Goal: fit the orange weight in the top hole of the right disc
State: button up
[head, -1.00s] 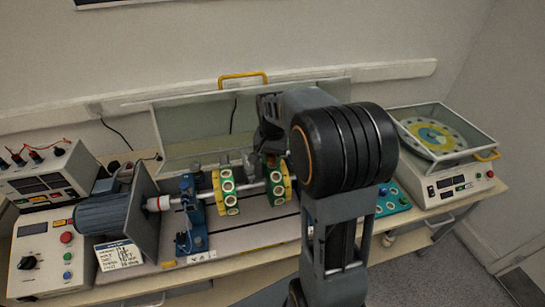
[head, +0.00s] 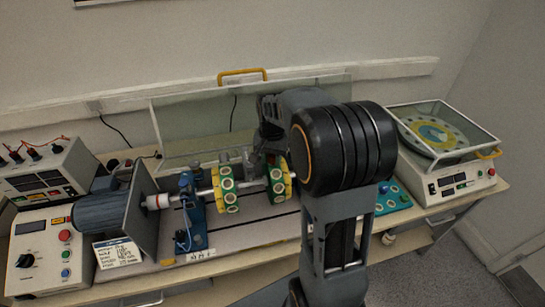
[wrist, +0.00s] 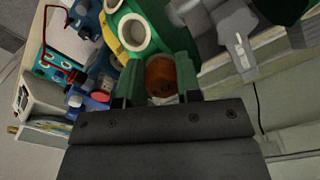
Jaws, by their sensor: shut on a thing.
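The right disc (head: 276,180) is green and yellow with white-rimmed holes and sits on the shaft, partly hidden by my arm in the head view. In the wrist view the disc (wrist: 137,33) fills the top middle, with white-rimmed holes facing the camera. My gripper (wrist: 160,80) is shut on the orange weight (wrist: 161,76), which shows between its two green fingers. The weight is close to the disc's edge; I cannot tell whether it touches or enters a hole. In the head view my arm hides the weight and the fingers.
A left disc (head: 226,189) sits on the same shaft beside a blue bearing stand (head: 190,215). A clear guard (head: 200,133) stands behind the shaft. A teal tray (head: 391,197) and a balance machine (head: 453,180) are to the right. The blue motor (head: 100,213) is at left.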

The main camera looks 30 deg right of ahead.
jog(key=shift+f, duration=0.3)
jog(key=o, duration=1)
jog(key=shift+o, duration=0.2)
notch_tip(320, 180, up, 14)
jog(key=b, duration=0.1)
jog(key=shift+f, duration=0.1)
